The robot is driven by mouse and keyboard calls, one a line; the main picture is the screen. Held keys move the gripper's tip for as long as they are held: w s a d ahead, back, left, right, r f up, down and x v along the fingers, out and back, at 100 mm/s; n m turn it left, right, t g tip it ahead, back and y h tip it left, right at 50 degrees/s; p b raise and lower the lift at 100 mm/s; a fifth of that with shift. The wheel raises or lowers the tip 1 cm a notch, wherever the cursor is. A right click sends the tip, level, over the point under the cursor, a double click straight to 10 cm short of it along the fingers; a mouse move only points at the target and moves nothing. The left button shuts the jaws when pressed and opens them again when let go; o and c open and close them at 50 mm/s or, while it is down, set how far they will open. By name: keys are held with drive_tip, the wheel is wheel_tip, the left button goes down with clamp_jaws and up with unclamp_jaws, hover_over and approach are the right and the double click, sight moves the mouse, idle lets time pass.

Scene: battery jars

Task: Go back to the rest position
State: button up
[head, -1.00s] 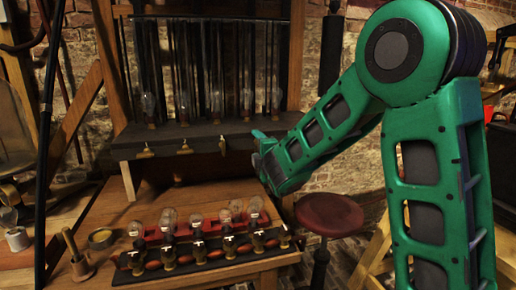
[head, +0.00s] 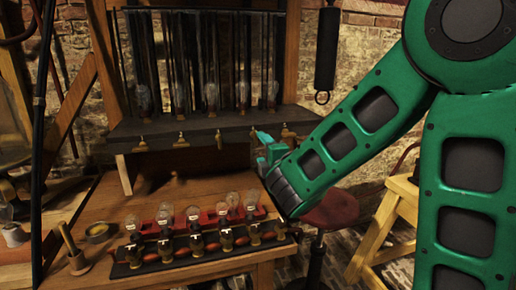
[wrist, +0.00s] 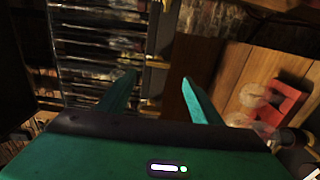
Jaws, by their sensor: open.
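My gripper (head: 268,141) is at the end of my green arm in the head view, in front of the dark shelf's right part and above the bench's right side. In the wrist view its two green fingers (wrist: 160,82) stand apart with nothing between them. The dark shelf (head: 215,124) carries several glass jars (head: 211,95) and has brass fittings along its front edge. Whether the gripper touches the shelf I cannot tell, but it looks apart from it.
On the wooden bench (head: 130,200) stands a black rack (head: 160,264) with several bulbs, by a red holder (wrist: 290,101). A red stool (head: 333,208) and a yellow wooden stand (head: 385,225) are at right, below my arm.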

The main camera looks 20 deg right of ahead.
drive_tip(key=shift+s, duration=0.3)
drive_tip(key=shift+d, duration=0.1)
drive_tip(key=s+d+f+m+g+h, duration=0.2)
drive_tip(key=s+d+f+m+g, duration=0.15)
drive_tip(key=d, duration=0.35)
drive_tip(key=s+d+f+m+g+h, duration=0.25)
drive_tip(key=d+m, duration=0.25)
drive_tip(key=d, duration=0.3)
drive_tip(key=s+d+f+m+g, duration=0.4)
drive_tip(key=s+d+m, duration=0.25)
drive_tip(key=s, duration=0.25)
drive_tip(key=s+a+f+m+g+y, duration=0.1)
drive_tip(key=s+m+g, duration=0.3)
drive_tip(key=s, duration=0.8)
drive_tip(key=s+a+f+m+g+y, duration=0.1)
drive_tip(key=s+a+m+g+y, duration=0.1)
drive_tip(key=s, duration=1.1)
drive_tip(key=m+g+y, duration=0.1)
drive_tip(key=m+g, duration=0.1)
drive_tip(key=m, duration=0.1)
drive_tip(key=shift+a+f+m+y, duration=0.2)
drive_tip(key=shift+f+m+y, duration=0.1)
drive_tip(key=shift+f+y, duration=0.1)
